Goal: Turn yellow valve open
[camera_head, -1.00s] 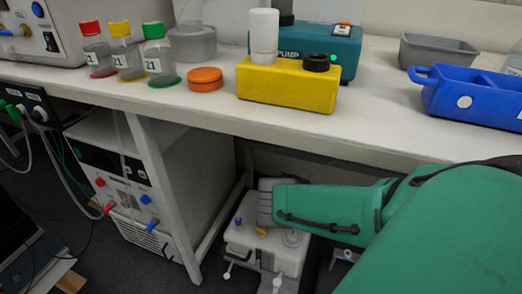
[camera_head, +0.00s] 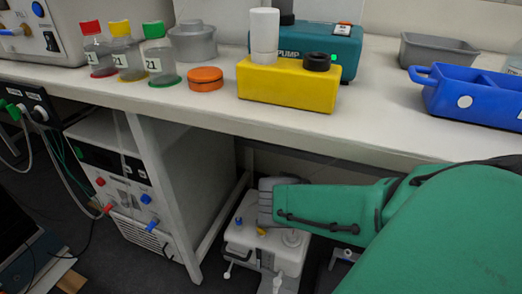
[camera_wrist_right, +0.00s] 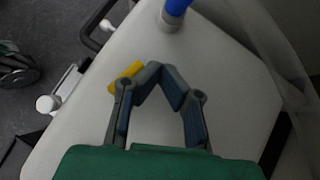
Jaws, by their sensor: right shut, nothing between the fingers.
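The yellow valve (camera_head: 261,231) is a small handle on top of a white unit (camera_head: 252,250) on the floor under the bench. In the right wrist view, the yellow valve (camera_wrist_right: 125,77) lies just left of my right gripper's left finger, at the fingertip. I cannot tell whether they touch. My right gripper (camera_wrist_right: 160,72) is shut with its fingertips together and nothing between them. In the head view, my right gripper (camera_head: 267,205) is over the white unit, just above the yellow valve. My left gripper is not in view.
A blue valve (camera_head: 238,221) stands on the same unit and shows ahead of the fingers in the right wrist view (camera_wrist_right: 175,8). The bench edge (camera_head: 300,140) overhangs my right arm. A cabinet (camera_head: 165,180) and bench leg stand to the left.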

